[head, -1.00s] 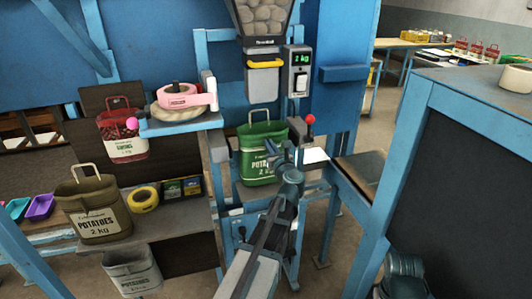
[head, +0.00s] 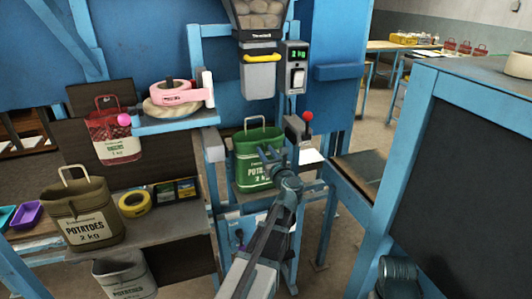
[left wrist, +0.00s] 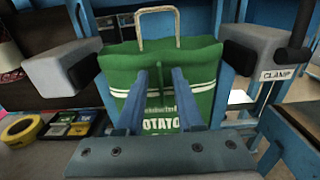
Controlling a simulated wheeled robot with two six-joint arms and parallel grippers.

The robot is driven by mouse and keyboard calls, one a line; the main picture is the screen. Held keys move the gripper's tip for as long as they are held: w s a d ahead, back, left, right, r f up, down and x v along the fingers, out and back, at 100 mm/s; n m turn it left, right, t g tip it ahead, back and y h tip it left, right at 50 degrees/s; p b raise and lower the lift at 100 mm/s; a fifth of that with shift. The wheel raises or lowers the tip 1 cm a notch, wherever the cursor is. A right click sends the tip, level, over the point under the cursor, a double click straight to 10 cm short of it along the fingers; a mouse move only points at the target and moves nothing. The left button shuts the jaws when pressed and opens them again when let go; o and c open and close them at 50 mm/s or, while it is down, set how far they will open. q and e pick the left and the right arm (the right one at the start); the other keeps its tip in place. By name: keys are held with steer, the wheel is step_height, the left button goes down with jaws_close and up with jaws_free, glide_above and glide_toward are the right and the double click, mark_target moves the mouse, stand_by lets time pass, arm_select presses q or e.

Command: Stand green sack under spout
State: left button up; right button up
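The green sack (head: 246,164), labelled potatoes, stands upright with its loop handle up, below the spout (head: 261,76) of the potato hopper. In the left wrist view the green sack (left wrist: 205,68) is between two grey clamp blocks (left wrist: 62,72); I cannot tell whether they touch it. My left gripper (head: 268,152) is in front of the sack's label side. In the left wrist view its two blue fingers (left wrist: 160,95) are apart, with green cloth showing between them. The sack's base is partly hidden by the gripper. My right gripper is not in view.
A red-knobbed lever (head: 307,118) and a scale display (head: 298,55) are right of the sack. A brown sack (head: 82,215), a yellow tape roll (head: 135,204) and a grey sack (head: 124,275) are at the left. A shelf with pink tape (head: 180,93) juts out left of the frame.

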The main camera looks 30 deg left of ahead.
arm_select(q)
steer(key=shift+r, duration=0.2)
steer(key=v, duration=1.2)
steer(key=shift+f, duration=0.1)
